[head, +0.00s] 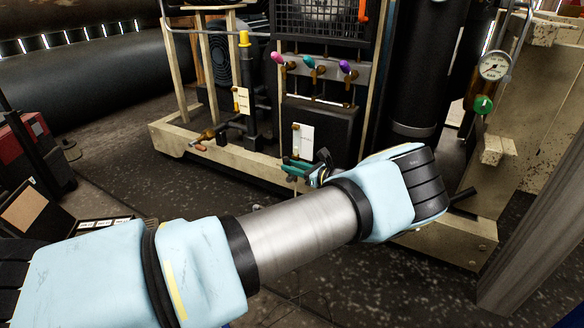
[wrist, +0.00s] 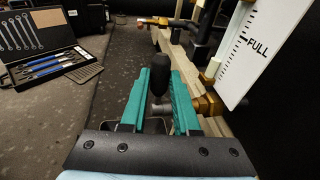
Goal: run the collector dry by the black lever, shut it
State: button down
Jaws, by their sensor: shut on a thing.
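The black lever (wrist: 160,76) stands upright between the two teal fingers of my gripper (wrist: 159,98) in the wrist view. The fingers are shut on it near its lower part, and its rounded top sticks out above them. A white level card (head: 303,143) is on the collector's front. In the wrist view the card (wrist: 262,45) reads FULL, beside a brass fitting (wrist: 207,106).
Pink, teal and purple-handled valves (head: 309,62) sit above the collector. A yellow-topped post (head: 244,40) stands to its left. A pressure gauge (head: 494,66) and green knob (head: 483,104) are at right.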

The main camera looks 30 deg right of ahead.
jog(key=c, duration=0.7)
grip_release()
jog(key=shift+o, duration=0.2)
jog(key=p+v, duration=0.2)
jog(key=v, duration=0.8)
jog(key=shift+s, duration=0.35)
